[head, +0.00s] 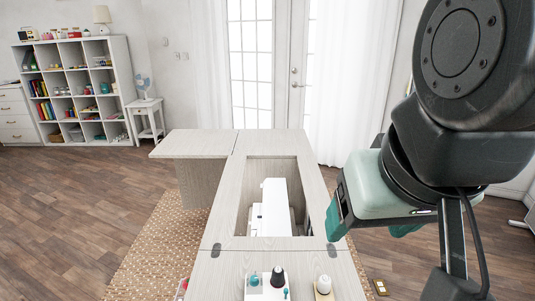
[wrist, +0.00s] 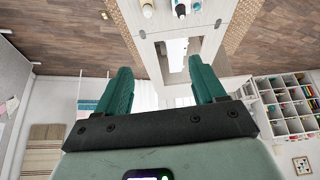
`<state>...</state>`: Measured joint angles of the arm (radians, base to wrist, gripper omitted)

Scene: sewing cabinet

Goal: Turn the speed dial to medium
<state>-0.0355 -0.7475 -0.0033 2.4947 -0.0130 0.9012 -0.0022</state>
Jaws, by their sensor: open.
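The sewing machine (head: 273,208) is white and sits in the cabinet's recess, partly hidden by its rim. On the front panel of the cabinet (head: 232,270), a small white unit (head: 265,293) carries a teal knob (head: 254,281) and a black knob (head: 278,277). I cannot tell which one is the speed dial, and no markings are readable. My gripper (head: 370,228) is to the right of the cabinet, above it and apart from the knobs. Its teal fingers are open and empty, and they also show in the wrist view (wrist: 162,68). The cabinet top shows there beyond the fingers.
A white spool-like item (head: 323,284) stands right of the small unit. The cabinet's left leaf (head: 190,143) is bare. A patterned rug (head: 150,262) lies beneath. A white shelf (head: 78,88) and a side table (head: 147,118) stand far back. The air above the cabinet looks clear.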

